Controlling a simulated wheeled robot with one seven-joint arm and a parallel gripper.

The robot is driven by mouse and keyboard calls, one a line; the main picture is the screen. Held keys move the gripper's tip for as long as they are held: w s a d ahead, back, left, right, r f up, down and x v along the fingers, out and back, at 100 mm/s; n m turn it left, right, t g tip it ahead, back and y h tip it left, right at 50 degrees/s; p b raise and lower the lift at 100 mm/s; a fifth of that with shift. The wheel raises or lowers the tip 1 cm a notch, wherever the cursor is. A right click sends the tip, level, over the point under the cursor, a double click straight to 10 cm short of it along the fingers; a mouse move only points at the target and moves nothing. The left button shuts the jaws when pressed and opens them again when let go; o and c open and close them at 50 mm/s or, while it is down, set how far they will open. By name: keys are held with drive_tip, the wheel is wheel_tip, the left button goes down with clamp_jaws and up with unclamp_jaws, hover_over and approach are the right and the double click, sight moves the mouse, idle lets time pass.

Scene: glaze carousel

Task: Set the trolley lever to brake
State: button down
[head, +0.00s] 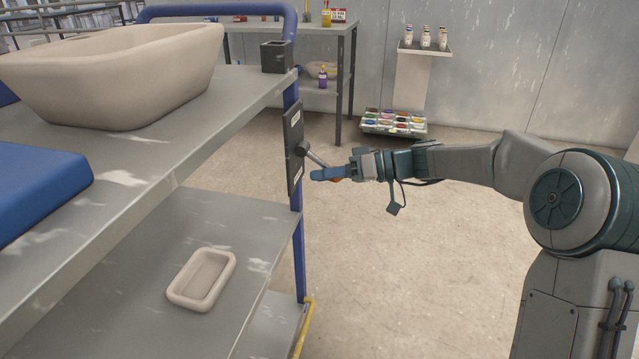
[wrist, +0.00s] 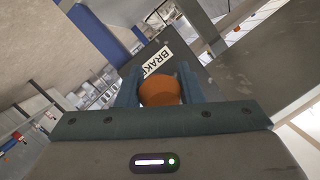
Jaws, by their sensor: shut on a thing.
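The trolley lever (head: 318,158) is a grey rod on a round hub, on a dark plate (head: 293,150) fixed to the trolley's blue corner post. The rod slopes outward and slightly down to the right. My gripper (head: 324,173) is shut on its orange knob, which shows between the fingers in the wrist view (wrist: 160,92). A white label reading BRAKE (wrist: 157,60) is on the plate just beyond the knob, partly covered by it. In the head view the plate's labels are too small to read, and the fingers hide most of the knob.
The grey trolley shelf (head: 215,95) holds a big beige basin (head: 120,80), a blue block (head: 35,190) and a dark box (head: 276,57). A small beige tray (head: 201,280) lies on the lower shelf. The floor right of the trolley is clear.

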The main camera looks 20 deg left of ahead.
drive_tip(key=shift+a, duration=0.1)
drive_tip(key=c, duration=1)
unclamp_jaws()
drive_tip(key=shift+s+a, duration=0.1)
drive_tip(key=shift+d, duration=0.25)
drive_tip(key=p+v, duration=0.4)
drive_tip(key=v, duration=0.9)
drive_tip(key=shift+d, duration=0.3)
drive_tip(key=s+d+r+m+t+h+p, duration=0.3)
drive_tip(key=s+d+r+m+h+p, duration=0.3)
drive_tip(key=s+d+r+p, duration=0.3)
drive_tip(key=s+d+r+m+t+h+p, duration=0.3)
drive_tip(key=s+d+r+m+h+p, duration=0.4)
drive_tip(key=s+r+p, duration=1)
drive_tip(key=d+r+h+p, duration=0.1)
drive_tip(key=d+h+p, duration=0.1)
drive_tip(key=p, duration=0.6)
drive_tip(key=shift+s+d+p, duration=0.35)
drive_tip(key=shift+d+p, duration=0.05)
